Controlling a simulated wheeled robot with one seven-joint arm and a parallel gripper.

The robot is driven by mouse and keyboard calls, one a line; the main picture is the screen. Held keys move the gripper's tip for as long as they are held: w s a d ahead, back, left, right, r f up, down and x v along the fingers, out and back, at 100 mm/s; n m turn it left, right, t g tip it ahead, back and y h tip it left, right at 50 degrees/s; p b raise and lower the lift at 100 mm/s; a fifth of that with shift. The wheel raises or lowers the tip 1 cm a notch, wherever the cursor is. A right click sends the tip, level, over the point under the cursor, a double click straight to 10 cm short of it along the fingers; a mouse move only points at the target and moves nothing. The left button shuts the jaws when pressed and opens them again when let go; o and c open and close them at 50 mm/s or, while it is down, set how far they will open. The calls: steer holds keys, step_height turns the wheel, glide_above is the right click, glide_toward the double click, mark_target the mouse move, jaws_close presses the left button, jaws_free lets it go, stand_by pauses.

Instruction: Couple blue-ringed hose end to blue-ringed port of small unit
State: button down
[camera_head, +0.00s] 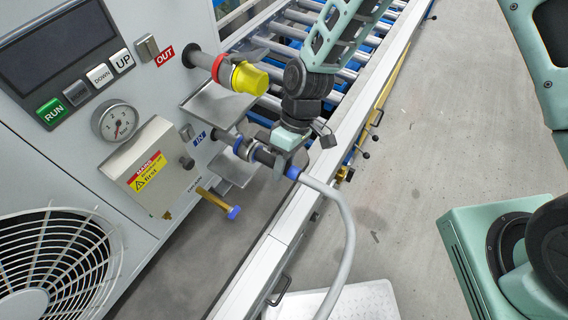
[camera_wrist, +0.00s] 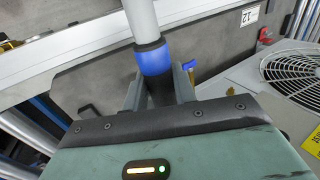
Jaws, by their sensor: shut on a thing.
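The small unit (camera_head: 80,150) stands at the left. Its IN port (camera_head: 238,146) has a blue ring and points toward my gripper. My gripper (camera_head: 280,157) is shut on the dark body of the hose end (camera_head: 263,155), just behind the port. The hose end's blue ring (camera_head: 293,172) shows on the near side of the jaws, and the grey hose (camera_head: 347,225) hangs from it. In the wrist view the blue ring (camera_wrist: 154,60) sits just beyond my gripper (camera_wrist: 158,92). The hose end lies roughly in line with the port; whether they are joined I cannot tell.
Above IN is the OUT port with a red ring (camera_head: 218,68) and a yellow cap (camera_head: 248,78). A brass valve with a blue tip (camera_head: 234,212) juts out below. A roller conveyor (camera_head: 300,45) with a pale rail (camera_head: 330,165) runs behind. Open floor (camera_head: 440,150) lies to the right.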

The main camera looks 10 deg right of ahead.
steer(key=c, duration=1.1)
jaws_free()
steer(key=shift+o, duration=0.2)
steer(key=b+v, duration=0.2)
steer(key=v, duration=1.5)
steer(key=s+d+r+m+t+h, duration=0.1)
steer(key=s+d+r+t, duration=0.1)
steer(key=s, duration=0.7)
steer(key=s+d+r+m+t+h, duration=0.1)
steer(key=s+d+r, duration=0.2)
steer(key=s, duration=0.5)
steer(key=shift+s+r+t+h, duration=0.3)
steer(key=shift+s+r+t, duration=0.1)
steer(key=shift+r, duration=0.4)
steer(key=shift+s+d+m, duration=0.15)
steer(key=shift+s+m, duration=0.15)
steer(key=shift+s, duration=0.05)
steer(key=shift+c, duration=1.2)
steer(key=shift+s+d, duration=0.15)
steer(key=shift+c, duration=1.4)
